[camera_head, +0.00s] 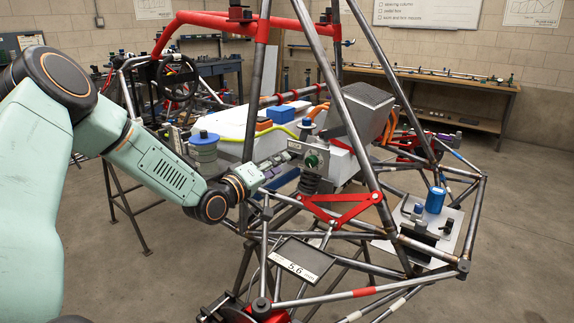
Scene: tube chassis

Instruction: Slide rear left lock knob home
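My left arm comes in from the left, and my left gripper (283,161) is at the rear of the tube chassis (352,112). Its fingers are small and seen edge-on, close to a grey box with a small label and a round green-and-dark knob (312,160). I cannot tell whether the fingers touch the box, or whether they are open or shut. I cannot tell for certain that this knob is the rear left lock knob. A dark coil spring (310,182) stands just below the box. My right gripper is not in view.
Steel tubes and a red bracket (340,207) crowd the space right of the gripper. A plate with a blue cylinder (435,200) is at the right. A workbench (440,85) stands along the back wall.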

